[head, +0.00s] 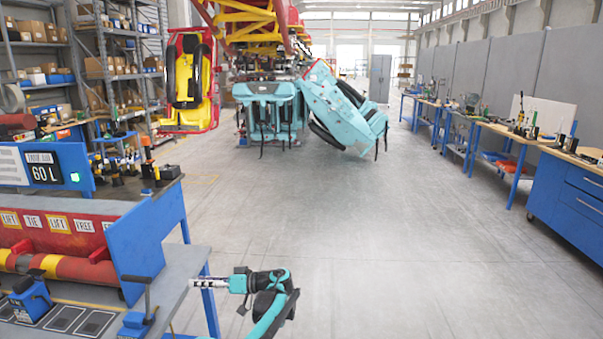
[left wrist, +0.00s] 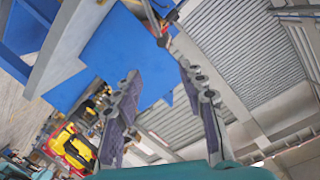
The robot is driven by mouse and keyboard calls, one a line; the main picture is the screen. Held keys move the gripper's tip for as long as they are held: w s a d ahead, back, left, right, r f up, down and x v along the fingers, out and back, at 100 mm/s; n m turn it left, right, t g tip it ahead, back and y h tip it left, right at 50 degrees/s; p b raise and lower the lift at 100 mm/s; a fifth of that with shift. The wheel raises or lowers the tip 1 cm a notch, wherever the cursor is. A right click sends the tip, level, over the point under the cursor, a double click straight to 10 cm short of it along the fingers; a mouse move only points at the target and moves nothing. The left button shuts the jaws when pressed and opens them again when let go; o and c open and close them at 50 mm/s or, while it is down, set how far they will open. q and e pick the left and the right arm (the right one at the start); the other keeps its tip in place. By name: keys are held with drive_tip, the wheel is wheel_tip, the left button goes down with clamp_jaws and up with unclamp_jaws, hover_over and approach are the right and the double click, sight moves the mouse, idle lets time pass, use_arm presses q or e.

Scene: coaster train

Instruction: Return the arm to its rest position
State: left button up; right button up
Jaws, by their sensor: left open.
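My left gripper (head: 198,283) shows at the bottom middle of the head view, at the end of my teal and black arm. It points left, beside the right edge of the workbench (head: 180,268). In the left wrist view the two dark pads of my left gripper (left wrist: 160,78) stand apart with nothing between them. A blue panel (left wrist: 95,60) fills much of the space beyond the fingers, with the ceiling to the right. My right gripper is not in view.
The bench carries a blue end plate (head: 142,240), a blue lever device (head: 138,320) and a red and yellow roller (head: 70,268). Teal coaster cars (head: 345,105) hang or lean further back. Benches with tools (head: 560,200) line the right wall. The grey floor (head: 400,240) between is clear.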

use_arm(q)
drive_tip(key=s+r+m+t+h, duration=0.1)
drive_tip(key=s+r+m+h, duration=0.25)
drive_tip(key=s, duration=0.55)
drive_tip(key=s+r+m+t+h, duration=0.1)
drive_tip(key=s+r+m+h, duration=0.15)
drive_tip(key=s+h, duration=0.4)
drive_tip(key=s+d+f+m+t+h, duration=0.1)
drive_tip(key=s+d+f+h, duration=0.1)
drive_tip(key=s+d, duration=0.2)
drive_tip(key=s+d+f+m+t+h, duration=0.1)
drive_tip(key=s+d+f+h, duration=0.1)
drive_tip(key=s, duration=0.9)
drive_tip(key=s+d+f+m+t+h, duration=0.1)
drive_tip(key=s+d+f+m+h, duration=0.1)
drive_tip(key=s+d, duration=0.4)
drive_tip(key=shift+s+d+f, duration=0.15)
drive_tip(key=shift+s+f, duration=0.65)
drive_tip(key=shift+s, duration=0.25)
